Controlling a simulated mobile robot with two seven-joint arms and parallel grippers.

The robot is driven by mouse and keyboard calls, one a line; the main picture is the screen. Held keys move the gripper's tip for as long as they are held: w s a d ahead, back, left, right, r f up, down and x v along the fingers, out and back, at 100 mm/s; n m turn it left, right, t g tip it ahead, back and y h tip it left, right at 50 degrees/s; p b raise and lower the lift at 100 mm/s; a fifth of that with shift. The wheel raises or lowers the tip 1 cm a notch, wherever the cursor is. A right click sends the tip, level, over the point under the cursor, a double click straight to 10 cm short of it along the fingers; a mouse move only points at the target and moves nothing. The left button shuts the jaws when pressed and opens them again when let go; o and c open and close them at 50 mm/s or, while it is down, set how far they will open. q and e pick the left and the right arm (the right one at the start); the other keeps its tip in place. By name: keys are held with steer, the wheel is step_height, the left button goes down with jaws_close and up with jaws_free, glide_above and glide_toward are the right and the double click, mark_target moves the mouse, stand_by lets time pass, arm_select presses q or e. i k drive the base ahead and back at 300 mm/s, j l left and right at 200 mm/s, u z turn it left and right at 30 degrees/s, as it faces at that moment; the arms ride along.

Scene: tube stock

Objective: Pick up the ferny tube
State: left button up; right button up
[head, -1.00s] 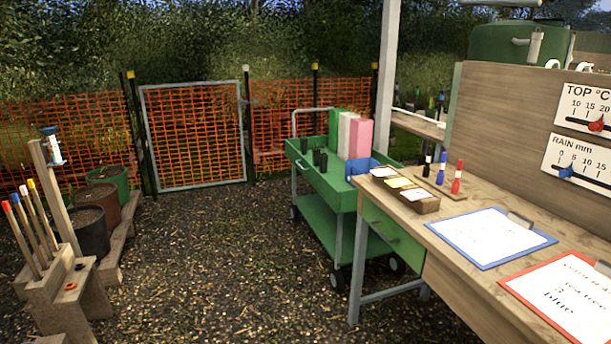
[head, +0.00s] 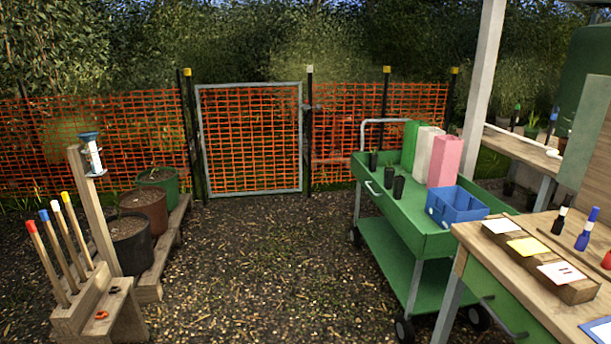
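Several small black tubes stand on the green trolley (head: 438,243) in the head view. The back tube (head: 373,161) has thin green sprigs at its top. The middle tube (head: 388,179) and the front tube (head: 398,188) are close beside each other, with little or no green visible. The tubes are too small to tell which plant is ferny. Neither of my grippers is in view.
A blue crate (head: 455,207) and green, white and pink (head: 444,162) upright packs share the trolley top. A wooden bench (head: 520,275) with markers stands at right. Plant pots (head: 130,243) and a tool stand are at left. The ground between is clear.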

mark_target(399, 181)
steer(key=i+j+z, duration=0.1)
steer(key=i, duration=1.05)
steer(key=i+j+z, duration=0.1)
steer(key=i+z, duration=0.35)
steer(key=i+j+z, duration=0.15)
steer(key=z, duration=0.25)
steer(key=i+j+z, duration=0.6)
steer(key=z, duration=0.3)
steer(key=i+j+z, duration=0.1)
steer(key=j+z, duration=0.3)
steer(key=j, duration=0.15)
steer(key=i+j+z, duration=0.1)
steer(key=j+z, duration=0.35)
